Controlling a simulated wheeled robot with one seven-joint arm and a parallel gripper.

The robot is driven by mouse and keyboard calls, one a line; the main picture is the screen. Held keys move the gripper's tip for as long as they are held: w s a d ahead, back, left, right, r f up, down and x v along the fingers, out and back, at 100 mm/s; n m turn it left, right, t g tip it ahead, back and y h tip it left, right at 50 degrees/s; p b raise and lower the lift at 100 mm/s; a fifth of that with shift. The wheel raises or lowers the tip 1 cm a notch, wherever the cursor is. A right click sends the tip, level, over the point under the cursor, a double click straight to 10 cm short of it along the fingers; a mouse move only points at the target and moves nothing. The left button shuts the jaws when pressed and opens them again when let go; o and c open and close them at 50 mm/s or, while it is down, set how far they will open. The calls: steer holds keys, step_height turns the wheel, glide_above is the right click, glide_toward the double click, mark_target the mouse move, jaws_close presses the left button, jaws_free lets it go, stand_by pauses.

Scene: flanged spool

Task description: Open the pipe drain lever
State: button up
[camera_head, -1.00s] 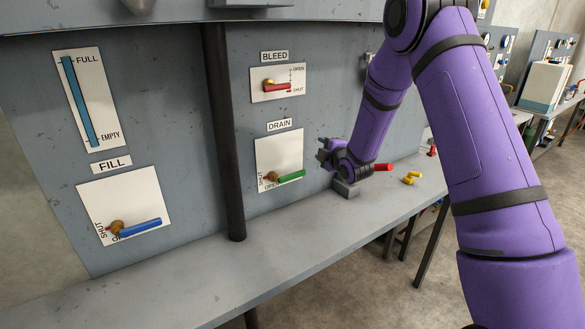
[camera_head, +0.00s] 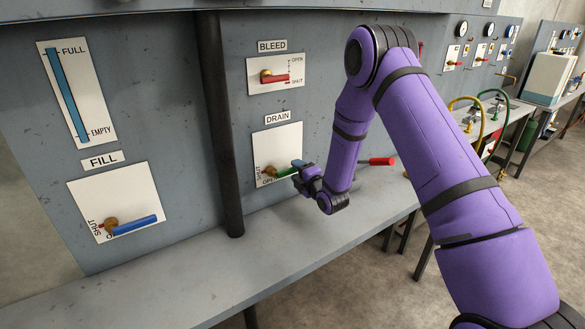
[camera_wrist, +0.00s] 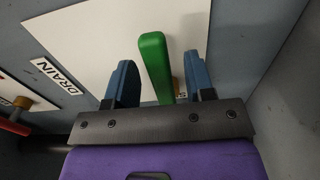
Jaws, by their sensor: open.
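The drain lever is a green handle (camera_head: 286,173) on a brass pivot (camera_head: 270,171). It lies roughly level, pointing right, on a white plate (camera_head: 277,142) under the DRAIN label (camera_head: 277,117). SHUT is marked at the pivot's left and OPEN below it. My gripper (camera_head: 297,170) is at the lever's free right end and partly hides it. In the wrist view the green lever (camera_wrist: 156,66) stands between my two blue fingers (camera_wrist: 159,78). Gaps show on both sides, and the fingers are not closed on it.
A dark vertical pipe (camera_head: 220,130) stands left of the drain plate. The red bleed lever (camera_head: 275,78) is above it. The blue fill lever (camera_head: 134,225) is further left. A red handle (camera_head: 382,161) shows behind my arm. The grey bench (camera_head: 290,245) below is mostly clear.

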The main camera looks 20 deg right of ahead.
steer(key=shift+x, duration=1.6)
jaws_close()
